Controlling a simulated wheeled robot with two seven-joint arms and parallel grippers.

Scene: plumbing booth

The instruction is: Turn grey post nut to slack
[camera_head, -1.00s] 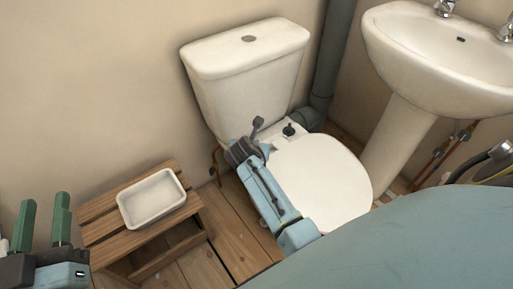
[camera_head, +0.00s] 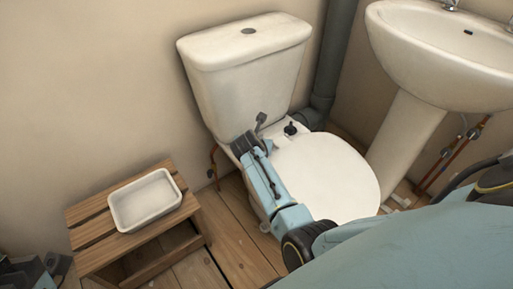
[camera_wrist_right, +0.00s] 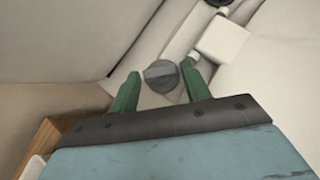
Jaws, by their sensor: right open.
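The grey post nut (camera_wrist_right: 160,75) is a round knob with a raised bar across its top, at the back edge of the toilet. In the right wrist view it lies between the green fingertips of my right gripper (camera_wrist_right: 158,80), which is open, one finger on each side. I cannot tell whether the fingers touch it. In the head view my right gripper (camera_head: 248,143) is beside the seat hinge area and hides the nut. Only dark parts of my left gripper (camera_head: 38,270) show at the lower left corner; its fingers are not clear.
A black post nut (camera_head: 290,129) stands on the other side of the seat back. The cistern (camera_head: 247,75) rises close behind, and the lid (camera_head: 325,180) is down. A slatted wooden stool (camera_head: 95,225) with a white tray (camera_head: 146,199) stands left. A basin (camera_head: 450,60) is right.

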